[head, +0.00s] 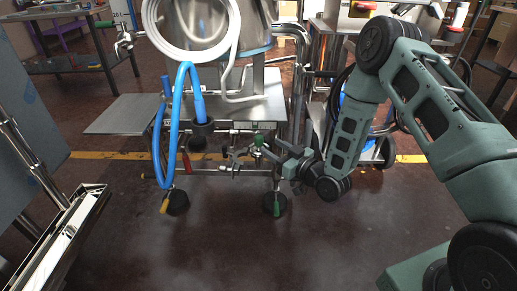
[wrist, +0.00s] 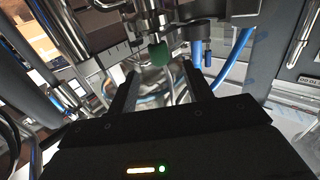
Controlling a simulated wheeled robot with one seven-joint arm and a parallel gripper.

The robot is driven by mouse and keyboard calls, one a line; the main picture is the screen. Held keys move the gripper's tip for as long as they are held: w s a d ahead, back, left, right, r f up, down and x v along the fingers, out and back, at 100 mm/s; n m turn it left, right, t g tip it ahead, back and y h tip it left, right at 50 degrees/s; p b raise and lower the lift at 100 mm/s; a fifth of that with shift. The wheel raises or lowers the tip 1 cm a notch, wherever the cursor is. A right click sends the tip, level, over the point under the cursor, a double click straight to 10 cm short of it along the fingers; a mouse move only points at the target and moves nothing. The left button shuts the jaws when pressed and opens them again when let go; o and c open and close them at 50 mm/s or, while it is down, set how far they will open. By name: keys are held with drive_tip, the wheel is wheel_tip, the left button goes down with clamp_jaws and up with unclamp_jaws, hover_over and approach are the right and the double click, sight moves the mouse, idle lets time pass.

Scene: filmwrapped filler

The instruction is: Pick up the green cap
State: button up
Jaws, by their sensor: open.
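The green cap (wrist: 160,54) shows in the wrist view at the upper middle, on the end of a metal fitting. It lies just beyond my gripper (wrist: 161,70), roughly in line with the gap between its two dark fingers. The fingers are apart with nothing held between them. In the head view, a small green piece (head: 258,140) that looks like the cap sits among metal pipework at the front of the machine. My gripper (head: 268,152) reaches in from the right, close beside it. Whether a finger touches the cap cannot be told.
A steel machine (head: 263,100) with pipes, a coiled white hose (head: 152,28) and a blue hose (head: 159,150) crowds the area. Red, yellow and green (head: 277,207) handles hang low. A side shelf (head: 120,114) juts left. The floor in front is clear.

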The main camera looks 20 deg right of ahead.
sight(262, 141)
drive_tip(key=shift+b+x, duration=1.3)
drive_tip(key=shift+x, duration=2.3)
drive_tip(key=shift+d, duration=0.1)
drive_tip(key=c, duration=1.1)
